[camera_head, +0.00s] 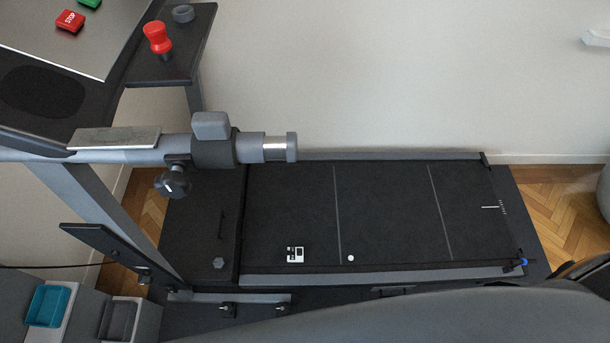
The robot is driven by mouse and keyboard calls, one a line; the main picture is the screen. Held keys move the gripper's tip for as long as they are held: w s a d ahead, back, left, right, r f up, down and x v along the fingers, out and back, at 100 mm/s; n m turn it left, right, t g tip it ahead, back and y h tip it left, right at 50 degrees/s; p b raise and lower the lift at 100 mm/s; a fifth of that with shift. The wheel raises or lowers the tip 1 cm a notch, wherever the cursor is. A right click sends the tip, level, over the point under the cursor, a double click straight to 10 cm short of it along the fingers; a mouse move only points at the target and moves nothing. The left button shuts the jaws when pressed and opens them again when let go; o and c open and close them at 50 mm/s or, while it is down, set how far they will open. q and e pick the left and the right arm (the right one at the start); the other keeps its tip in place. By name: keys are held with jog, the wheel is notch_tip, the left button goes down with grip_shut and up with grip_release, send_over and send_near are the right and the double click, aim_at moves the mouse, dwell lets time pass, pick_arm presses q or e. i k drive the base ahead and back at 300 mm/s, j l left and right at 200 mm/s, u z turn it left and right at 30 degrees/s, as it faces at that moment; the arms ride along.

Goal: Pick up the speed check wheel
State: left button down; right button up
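A red-handled tool (158,38) with a dark lower end stands on the black side shelf (150,70) of a treadmill console at the upper left. A small dark grey round piece (183,13) lies on the same shelf, behind and to the right of it. I cannot tell for certain which of these is the speed check wheel; no wheel shows clearly. Neither of my grippers is in view. Nothing is seen touching the red-handled tool or the round piece.
A grey rail (115,156) with a clamp and black knob (173,182) is below the shelf. Teal (48,305) and dark grey (118,320) trays sit lower left.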

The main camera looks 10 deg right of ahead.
aim_at(292, 254)
jog(key=k+l, duration=0.25)
jog(key=k, duration=0.2)
jog(key=k+l+u, duration=0.1)
jog(key=k+l, duration=0.15)
jog(key=k, duration=0.2)
